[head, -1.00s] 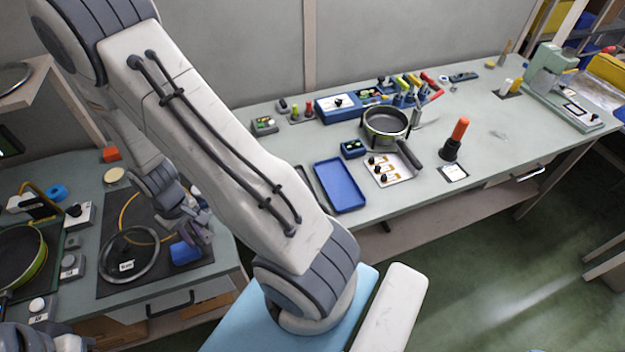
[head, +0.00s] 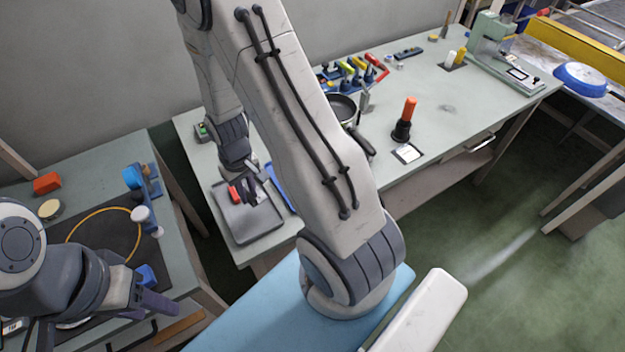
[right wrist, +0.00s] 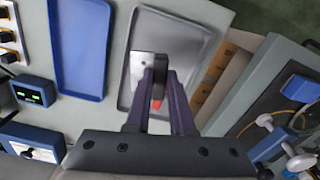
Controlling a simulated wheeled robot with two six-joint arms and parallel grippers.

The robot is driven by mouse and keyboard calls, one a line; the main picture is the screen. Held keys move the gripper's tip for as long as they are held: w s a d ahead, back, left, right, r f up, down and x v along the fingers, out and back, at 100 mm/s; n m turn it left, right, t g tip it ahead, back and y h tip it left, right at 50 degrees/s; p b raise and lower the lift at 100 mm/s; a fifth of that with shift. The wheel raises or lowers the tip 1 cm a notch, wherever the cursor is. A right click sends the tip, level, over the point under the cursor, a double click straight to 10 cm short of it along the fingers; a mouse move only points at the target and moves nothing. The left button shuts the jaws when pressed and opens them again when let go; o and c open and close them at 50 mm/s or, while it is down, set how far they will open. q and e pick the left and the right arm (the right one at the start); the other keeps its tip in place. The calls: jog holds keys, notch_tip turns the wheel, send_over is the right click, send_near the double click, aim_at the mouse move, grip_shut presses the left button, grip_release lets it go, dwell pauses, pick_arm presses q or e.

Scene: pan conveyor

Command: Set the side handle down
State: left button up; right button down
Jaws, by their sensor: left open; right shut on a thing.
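My right gripper (head: 247,190) is over the grey tray (head: 252,226) on the bench. In the right wrist view the right gripper (right wrist: 158,90) is shut on the side handle (right wrist: 158,66), a small dark piece with a red part showing between the fingers. The red part also shows in the head view (head: 234,194). A white card (right wrist: 138,67) lies in the tray beside the fingertips. I cannot tell whether the handle touches the tray. My left gripper (head: 150,302) is open at the lower left, close to the near table, its fingers partly hidden.
A blue tray (right wrist: 80,45) lies beside the grey one. A pan (head: 341,106) and an orange-topped tool (head: 407,118) stand farther along the bench. The dark mat (head: 105,222) on the left table holds a yellow ring and a blue block (head: 147,275). A gap separates the tables.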

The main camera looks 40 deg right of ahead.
jog(key=s+d+r+m+b, duration=0.1)
jog(key=s+d+r, duration=0.1)
jog(key=s+d, duration=0.6)
jog(key=s+d+r+m+b, duration=0.1)
jog(key=s+d, duration=0.4)
jog(key=d, duration=0.5)
jog(key=w+a+f, duration=0.2)
jog(key=w, duration=0.1)
jog(key=w+a+f+p, duration=0.1)
jog(key=w+a+f, duration=0.1)
jog(key=w, duration=0.1)
jog(key=w+a+f+p, duration=0.1)
jog(key=w+f, duration=0.1)
jog(key=w, duration=0.1)
jog(key=shift+w+a+f, duration=0.1)
jog(key=shift+a+f, duration=0.05)
jog(key=shift+a, duration=0.25)
notch_tip(320, 180, down, 4)
jog(key=shift+r+p, duration=0.2)
jog(key=shift+p, duration=0.25)
jog(key=shift+f, duration=0.25)
jog(key=shift+f, duration=0.15)
jog(key=c, duration=1.1)
grip_release()
